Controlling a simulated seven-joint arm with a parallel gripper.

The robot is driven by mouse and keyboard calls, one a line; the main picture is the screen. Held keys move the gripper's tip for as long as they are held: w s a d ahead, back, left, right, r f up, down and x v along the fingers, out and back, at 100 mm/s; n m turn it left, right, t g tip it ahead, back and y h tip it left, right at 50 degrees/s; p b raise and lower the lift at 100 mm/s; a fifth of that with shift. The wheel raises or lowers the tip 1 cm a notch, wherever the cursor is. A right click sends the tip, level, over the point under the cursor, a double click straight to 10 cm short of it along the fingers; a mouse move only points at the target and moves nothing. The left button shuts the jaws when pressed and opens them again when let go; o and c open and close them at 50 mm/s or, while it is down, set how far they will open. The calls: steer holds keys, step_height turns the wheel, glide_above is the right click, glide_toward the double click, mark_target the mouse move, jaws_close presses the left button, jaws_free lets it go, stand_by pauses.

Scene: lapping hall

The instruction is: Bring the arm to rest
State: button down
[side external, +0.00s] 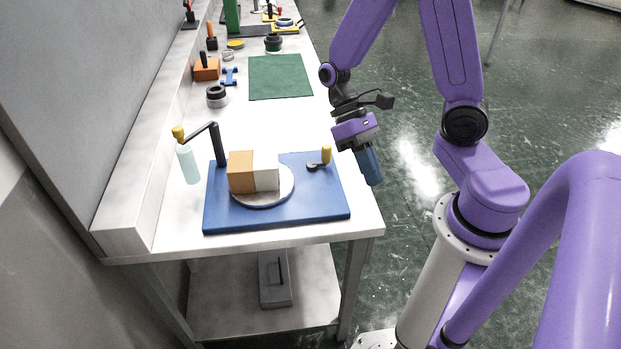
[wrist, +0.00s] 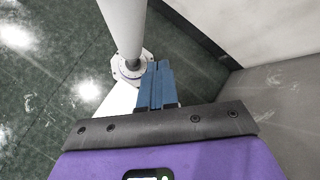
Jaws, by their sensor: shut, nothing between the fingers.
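My gripper (side external: 373,168) has blue fingers and hangs beside the right edge of the white table (side external: 305,122), pointing down and clear of it. The fingers are shut together with nothing between them. In the wrist view my gripper (wrist: 160,72) also shows shut, over the floor and the foot of a pale column. My purple arm is folded above the floor to the right of the table.
A green mat (side external: 280,78) and several tools lie farther back. Open floor (side external: 405,205) lies right of the table.

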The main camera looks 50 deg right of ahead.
steer(key=s+a+r+n+t+h, duration=0.2)
steer(key=s+r+n+t, duration=0.3)
steer(key=n+t, duration=0.3)
steer(key=a+r+n, duration=0.1)
steer(key=n, duration=0.2)
steer(key=shift+s+r+n+h, duration=0.2)
steer(key=shift+r+n+h, duration=0.1)
steer(key=shift+n, duration=0.1)
